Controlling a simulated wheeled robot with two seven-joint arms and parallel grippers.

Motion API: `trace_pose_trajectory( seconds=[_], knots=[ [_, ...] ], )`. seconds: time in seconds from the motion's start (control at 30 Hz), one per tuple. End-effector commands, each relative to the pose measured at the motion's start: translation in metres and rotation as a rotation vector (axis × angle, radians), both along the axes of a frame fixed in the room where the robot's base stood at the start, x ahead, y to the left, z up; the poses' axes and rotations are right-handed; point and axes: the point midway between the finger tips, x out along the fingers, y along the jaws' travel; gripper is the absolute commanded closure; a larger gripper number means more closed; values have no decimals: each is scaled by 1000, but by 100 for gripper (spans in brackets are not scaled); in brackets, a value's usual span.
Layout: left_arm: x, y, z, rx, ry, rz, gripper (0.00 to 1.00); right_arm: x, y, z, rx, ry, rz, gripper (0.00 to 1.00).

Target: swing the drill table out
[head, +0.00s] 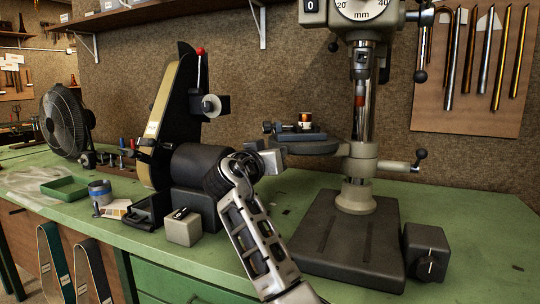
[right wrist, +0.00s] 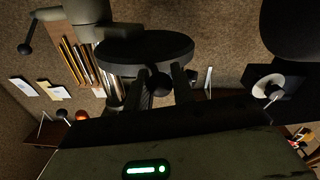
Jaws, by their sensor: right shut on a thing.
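The drill table (head: 312,148) is a dark round plate on the drill press column (head: 358,165), extending to the left of it. Its underside and rim show in the right wrist view (right wrist: 145,48). My right gripper (head: 277,157) is at the table's left edge. In the right wrist view its two fingers (right wrist: 160,88) are on either side of a dark round knob (right wrist: 158,84) below the table, and they are shut on it. A small vise (head: 290,131) with a little cup-like piece (head: 305,120) stands on the table. My left gripper is out of view.
The drill press base (head: 350,240) fills the right front of the green bench (head: 470,210). A belt grinder (head: 185,120) stands close left of my arm. A crank handle (head: 400,166) sticks out right of the column. A small grey box (head: 183,228) and a green tray (head: 64,189) lie left.

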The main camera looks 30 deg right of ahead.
Motion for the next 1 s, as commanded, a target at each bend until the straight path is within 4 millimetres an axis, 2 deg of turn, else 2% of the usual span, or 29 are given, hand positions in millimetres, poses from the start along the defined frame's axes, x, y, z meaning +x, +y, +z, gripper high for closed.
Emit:
trace_pose_trajectory(
  seconds=[0.23, 0.27, 0.3, 0.33, 0.67, 0.87, 1.0],
  knots=[
    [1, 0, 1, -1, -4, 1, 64, 0, 1, 1, -1, -2, 4, 100],
    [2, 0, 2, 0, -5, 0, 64, 0, 1, 1, -1, -2, 4, 70],
    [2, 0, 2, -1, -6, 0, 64, 0, 1, 1, -2, -2, 3, 58],
    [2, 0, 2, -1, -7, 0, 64, 0, 1, 1, -2, -2, 3, 56],
    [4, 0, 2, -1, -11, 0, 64, -1, 3, 0, -1, -2, 2, 56],
    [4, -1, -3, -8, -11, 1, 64, -17, 28, -2, 2, -3, 6, 56],
    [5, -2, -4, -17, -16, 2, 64, -36, 57, -2, 2, -4, 7, 56]
  ],
)
